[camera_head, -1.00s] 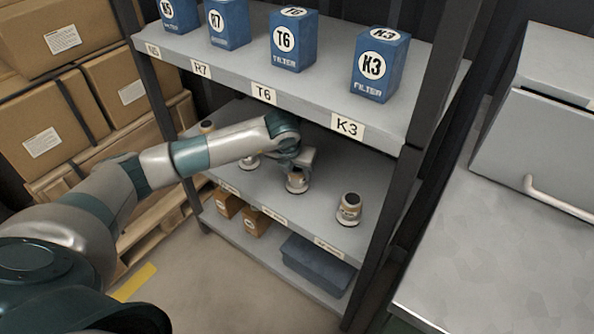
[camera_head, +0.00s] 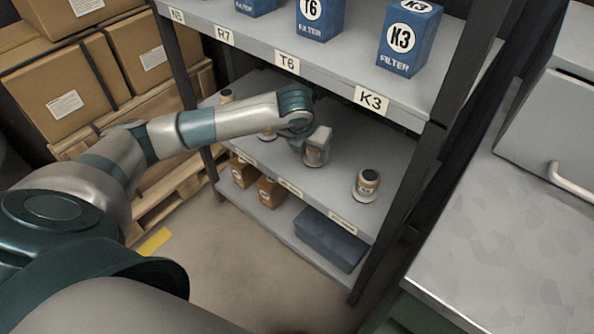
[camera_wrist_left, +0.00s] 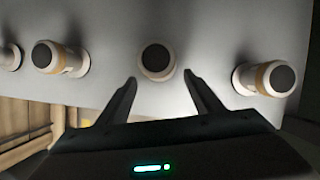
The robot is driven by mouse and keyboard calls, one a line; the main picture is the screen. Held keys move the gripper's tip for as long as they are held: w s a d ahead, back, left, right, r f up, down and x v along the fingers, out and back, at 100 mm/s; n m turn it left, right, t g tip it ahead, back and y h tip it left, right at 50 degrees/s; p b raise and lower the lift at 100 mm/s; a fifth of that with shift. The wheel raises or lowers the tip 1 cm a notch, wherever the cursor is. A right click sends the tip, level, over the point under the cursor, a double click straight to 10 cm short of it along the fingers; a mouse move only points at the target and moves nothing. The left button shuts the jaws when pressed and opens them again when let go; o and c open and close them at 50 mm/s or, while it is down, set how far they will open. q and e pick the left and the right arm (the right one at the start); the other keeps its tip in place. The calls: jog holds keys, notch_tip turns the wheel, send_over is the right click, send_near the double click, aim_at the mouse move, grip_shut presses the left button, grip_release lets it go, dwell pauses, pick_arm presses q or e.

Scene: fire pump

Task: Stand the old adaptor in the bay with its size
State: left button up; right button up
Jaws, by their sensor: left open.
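Small round adaptors with dark tops and tan bands stand on the middle shelf. One (camera_head: 367,184) is at the right in the head view, and it also shows at the right in the wrist view (camera_wrist_left: 268,78). Another (camera_wrist_left: 52,58) stands left in the wrist view. A dark round top with a pale ring (camera_wrist_left: 156,58) lies just beyond my fingertips, seen end-on; its sides are hidden. My left gripper (camera_head: 317,158) is over the middle shelf, its open fingers (camera_wrist_left: 160,80) empty. I cannot tell which adaptor is the old one. My right gripper is out of view.
Blue filters (camera_head: 408,40) stand on the upper shelf (camera_head: 330,76), which overhangs the middle one, with labels such as T6 and K3 on its edge. A blue bin (camera_head: 328,238) and small boxes (camera_head: 270,190) are below. A metal bench (camera_head: 490,240) is at right, cartons (camera_head: 62,100) at left.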

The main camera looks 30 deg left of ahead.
pick_arm(q)
jog(key=s, duration=0.8)
jog(key=shift+s+d, duration=0.25)
jog(key=shift+d, duration=0.2)
